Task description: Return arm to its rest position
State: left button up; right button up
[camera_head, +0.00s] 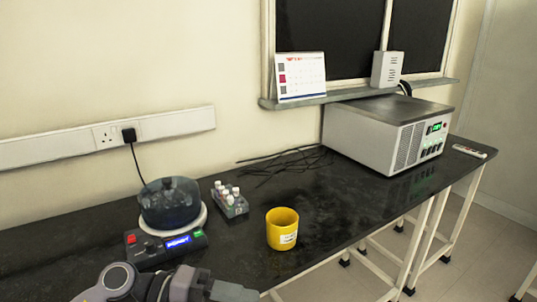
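One of my arms (118,281) comes in from the bottom left, low in the head view, at the front edge of the black bench (345,205). Its dark end, my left gripper (232,291), is cut off by the bottom edge. The fingertips do not show clearly, so I cannot tell whether it is open or shut. Nothing is visibly held. It appears in front of the stirrer and to the lower left of the yellow cup (282,229). My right gripper is not in view.
A hotplate stirrer (150,250) bears a dark round vessel (170,203). A rack of vials (230,200) stands beside it. Black rods (285,163) lie at the back. A grey instrument box (385,130) and a marker (470,151) are at the right. The bench middle is clear.

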pick_arm(q)
jog(key=w+a+f+n+t+y+p, duration=0.1)
jog(key=a+f+n+t+y, duration=0.25)
jog(key=n+t, duration=0.7)
jog(key=w+a+f+n+t+y+p, duration=0.1)
jog(key=a+f+n+t+y, duration=0.2)
jog(key=a+n+t, duration=0.75)
jog(key=s+a+f+n+g+y+p, duration=0.1)
jog(key=s+f+n+g+y, duration=0.6)
jog(key=s+f, duration=0.6)
notch_tip(320, 180, down, 2)
jog(key=n+g, duration=0.2)
jog(key=n, duration=0.1)
jog(key=shift+a+n, duration=0.2)
jog(key=shift+n, duration=0.1)
jog(key=shift+w, duration=0.1)
